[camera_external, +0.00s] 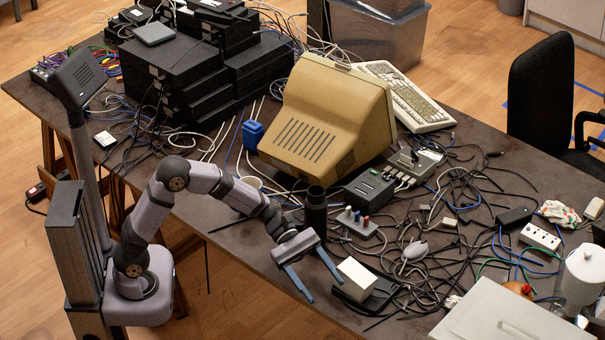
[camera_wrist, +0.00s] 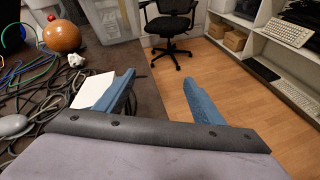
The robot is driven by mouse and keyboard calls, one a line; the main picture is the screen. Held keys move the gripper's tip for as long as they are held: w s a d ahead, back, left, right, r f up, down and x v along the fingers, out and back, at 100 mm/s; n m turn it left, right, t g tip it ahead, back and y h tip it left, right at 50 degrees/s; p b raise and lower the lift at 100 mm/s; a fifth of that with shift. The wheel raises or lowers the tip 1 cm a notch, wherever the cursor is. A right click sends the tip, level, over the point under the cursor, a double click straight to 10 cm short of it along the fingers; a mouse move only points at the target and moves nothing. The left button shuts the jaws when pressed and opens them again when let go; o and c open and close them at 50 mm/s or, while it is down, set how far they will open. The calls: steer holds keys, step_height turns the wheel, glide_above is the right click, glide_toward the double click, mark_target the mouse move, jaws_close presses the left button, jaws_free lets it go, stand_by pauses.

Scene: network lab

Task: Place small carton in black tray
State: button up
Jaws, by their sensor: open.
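The small carton (camera_external: 356,280) is a plain white box near the table's front edge in the external view. It appears to rest on or in the flat black tray (camera_external: 382,297), whose dark surface shows to its right. How far the carton sits inside the rim is hard to tell. My gripper (camera_external: 325,291) is open and empty, pointing down just left of the carton, with its right blue finger close to it. In the wrist view my gripper (camera_wrist: 159,77) has its fingers spread over the table edge and floor. The white carton (camera_wrist: 91,91) is partly hidden behind the left finger.
A black cylinder (camera_external: 316,210) stands behind my gripper. A grey mouse (camera_external: 414,251) and many tangled cables lie behind and right of the tray. A beige monitor (camera_external: 325,115) stands farther back. A light grey box (camera_external: 505,315) is at the right. The table edge is close.

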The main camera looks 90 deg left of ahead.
steer(key=s+f+m+g+y, duration=0.3)
steer(key=s+f+m, duration=0.2)
steer(key=s, duration=0.4)
steer(key=s+f+m+g+y, duration=0.2)
steer(key=s+f+m+g, duration=0.3)
steer(key=s, duration=0.5)
steer(key=s+a+f+m+y, duration=0.4)
steer(key=s+a+m+y, duration=0.3)
steer(key=s+a+m, duration=0.2)
steer(key=a+m, duration=0.1)
steer(key=m, duration=0.1)
steer(key=shift+s+f+m, duration=0.3)
steer(key=shift+s, duration=0.1)
step_height(320, 180, up, 24)
steer(key=p, duration=2.4)
